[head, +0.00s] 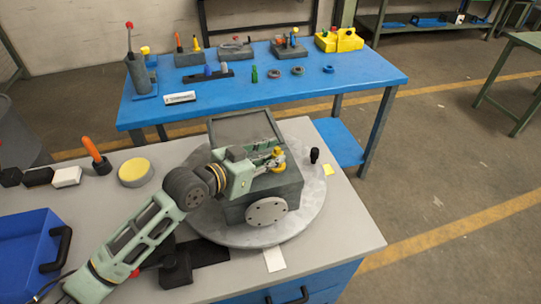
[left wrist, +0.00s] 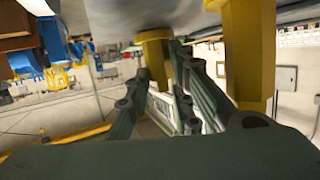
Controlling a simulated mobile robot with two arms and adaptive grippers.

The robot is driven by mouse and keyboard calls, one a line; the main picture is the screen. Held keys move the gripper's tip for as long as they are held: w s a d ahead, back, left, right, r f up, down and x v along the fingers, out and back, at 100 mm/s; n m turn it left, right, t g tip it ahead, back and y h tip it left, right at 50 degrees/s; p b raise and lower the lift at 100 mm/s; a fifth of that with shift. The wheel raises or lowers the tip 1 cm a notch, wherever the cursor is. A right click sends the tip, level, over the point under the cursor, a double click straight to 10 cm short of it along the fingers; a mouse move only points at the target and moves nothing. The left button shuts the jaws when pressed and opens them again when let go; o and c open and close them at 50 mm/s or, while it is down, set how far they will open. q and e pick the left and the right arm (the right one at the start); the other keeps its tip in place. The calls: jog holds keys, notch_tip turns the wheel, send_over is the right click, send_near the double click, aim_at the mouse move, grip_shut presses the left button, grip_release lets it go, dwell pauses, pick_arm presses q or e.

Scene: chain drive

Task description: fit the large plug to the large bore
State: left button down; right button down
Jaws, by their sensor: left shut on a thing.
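My left gripper (head: 270,163) reaches over the dark grey housing (head: 240,213) on the round turntable. It is shut on a yellow part, which I take to be the large plug (head: 279,153). In the left wrist view a yellow cylinder (left wrist: 153,50) sits between my fingertips (left wrist: 162,62), its top against a grey surface. A second, nearer yellow post (left wrist: 250,45) stands right of the fingers. The large bore is not clearly visible; my gripper covers part of the housing top. My right gripper is not in view.
A round flanged disc (head: 267,211) is on the housing's front. A black knobbed piece (head: 315,155) stands right of the housing on the turntable (head: 307,210). A yellow-topped round pad (head: 135,172), an orange-handled tool (head: 96,156) and a blue bin (head: 25,250) are left.

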pick_arm(q)
jog(key=c, duration=1.5)
grip_release()
jog(key=shift+o, duration=0.2)
jog(key=v, duration=1.2)
jog(key=shift+a, duration=0.1)
